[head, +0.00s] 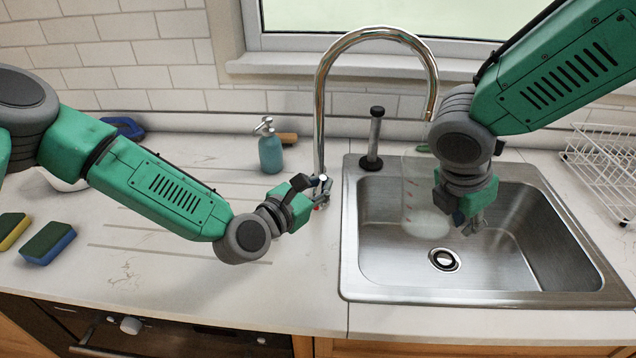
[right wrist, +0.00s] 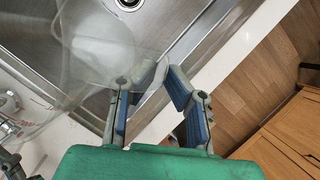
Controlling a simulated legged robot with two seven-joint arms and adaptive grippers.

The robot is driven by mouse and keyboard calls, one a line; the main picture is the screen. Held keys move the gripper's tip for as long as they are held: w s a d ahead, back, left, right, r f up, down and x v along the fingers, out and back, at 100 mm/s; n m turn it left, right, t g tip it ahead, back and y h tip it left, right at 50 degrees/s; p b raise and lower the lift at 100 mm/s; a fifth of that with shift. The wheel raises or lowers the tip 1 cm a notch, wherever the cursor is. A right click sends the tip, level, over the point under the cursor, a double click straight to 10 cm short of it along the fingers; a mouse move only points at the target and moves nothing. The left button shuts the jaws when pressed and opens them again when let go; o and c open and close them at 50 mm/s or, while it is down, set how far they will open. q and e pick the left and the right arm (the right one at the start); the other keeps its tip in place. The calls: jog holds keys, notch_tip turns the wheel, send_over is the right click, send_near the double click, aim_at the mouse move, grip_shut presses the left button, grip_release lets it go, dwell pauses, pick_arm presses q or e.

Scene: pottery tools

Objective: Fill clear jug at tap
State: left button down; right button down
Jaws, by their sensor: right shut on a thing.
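The clear jug (head: 424,205) with red measuring marks is held over the left part of the sink (head: 520,235), below the spout of the chrome tap (head: 320,110). No stream of water can be made out. My right gripper (head: 470,222) is shut on the jug at its right side. In the right wrist view the jug (right wrist: 92,50) is see-through and lies at the left, with its handle side by the fingers (right wrist: 160,88). My left gripper (head: 322,190) is at the base of the tap, by its lever; its fingers are too small to judge.
A teal bottle (head: 270,150) stands behind my left forearm. A black-topped plunger-like tool (head: 374,135) stands at the sink's back left corner. Sponges (head: 48,243) lie at far left. A white wire rack (head: 605,165) stands at right. The counter's front middle is clear.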

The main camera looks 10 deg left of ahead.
pick_arm(q)
jog(key=d+f+m+g+y, duration=0.1)
jog(key=m, duration=0.1)
jog(key=d+f+m+g+y, duration=0.1)
jog(key=d+m+y, duration=0.1)
jog(key=d+f+m+g+y, duration=0.1)
jog(key=m, duration=0.1)
jog(key=shift+d+y, duration=0.25)
jog(key=shift+y, duration=0.15)
jog(key=shift+d+f+m+y, duration=0.25)
jog(key=shift+f+m+y, duration=0.4)
jog(key=shift+m+y, duration=0.05)
jog(key=c, duration=1.6)
grip_release()
jog(key=shift+w, duration=0.1)
jog(key=shift+r, duration=0.15)
jog(key=v, duration=1.1)
jog(key=shift+s+a+r, duration=0.1)
jog(key=shift+s+r, duration=0.05)
jog(key=shift+s, duration=0.15)
